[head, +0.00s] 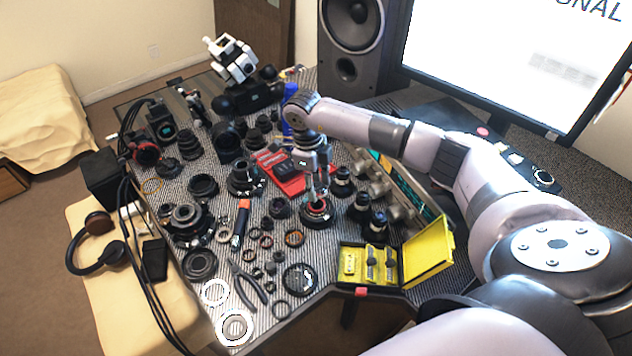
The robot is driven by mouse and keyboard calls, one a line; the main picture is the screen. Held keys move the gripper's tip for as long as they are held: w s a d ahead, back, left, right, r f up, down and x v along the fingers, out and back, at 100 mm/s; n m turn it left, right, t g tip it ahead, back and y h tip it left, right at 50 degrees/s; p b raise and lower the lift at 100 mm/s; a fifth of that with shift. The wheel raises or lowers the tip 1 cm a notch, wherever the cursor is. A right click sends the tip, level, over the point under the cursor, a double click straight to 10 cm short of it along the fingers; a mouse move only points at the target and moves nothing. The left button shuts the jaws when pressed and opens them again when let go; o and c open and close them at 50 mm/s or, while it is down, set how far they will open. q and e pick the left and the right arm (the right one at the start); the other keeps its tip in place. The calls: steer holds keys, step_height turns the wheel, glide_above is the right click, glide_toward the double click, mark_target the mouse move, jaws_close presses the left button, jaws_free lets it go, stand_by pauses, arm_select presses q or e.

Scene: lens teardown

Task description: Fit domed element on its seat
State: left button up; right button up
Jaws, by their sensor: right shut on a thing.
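My right gripper (317,193) comes down from above near the middle of the striped table. It is shut on a small piece, which I take to be the domed element; the fingers and the small scale hide its shape. Its fingertips are directly over a round black lens part with a red ring (318,214), which looks like the seat. I cannot tell whether the held piece touches the seat or hangs just above it. My left gripper is not in view.
Dark lenses (362,203) stand close to the right of the seat. An open yellow case (425,252) lies in front right. A red tray (283,172) is behind left. Pliers (247,286), loose rings and lens barrels crowd the left and front, leaving little free room.

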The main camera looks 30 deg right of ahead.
mark_target(316, 206)
steer(key=shift+f+b, duration=0.85)
steer(key=shift+f, duration=0.65)
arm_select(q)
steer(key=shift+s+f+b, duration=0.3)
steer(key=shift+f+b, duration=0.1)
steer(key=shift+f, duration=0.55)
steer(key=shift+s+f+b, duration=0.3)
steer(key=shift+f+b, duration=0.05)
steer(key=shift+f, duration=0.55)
arm_select(e)
steer(key=shift+f, duration=0.95)
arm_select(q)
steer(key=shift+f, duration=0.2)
arm_select(e)
steer(key=shift+f, duration=0.25)
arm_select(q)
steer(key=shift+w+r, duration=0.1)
arm_select(e)
steer(key=shift+r, duration=0.25)
arm_select(q)
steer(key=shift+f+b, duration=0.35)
steer(key=shift+b, duration=0.1)
arm_select(e)
steer(key=shift+f, duration=0.2)
steer(key=o, duration=1.2)
steer(key=shift+o, duration=0.6)
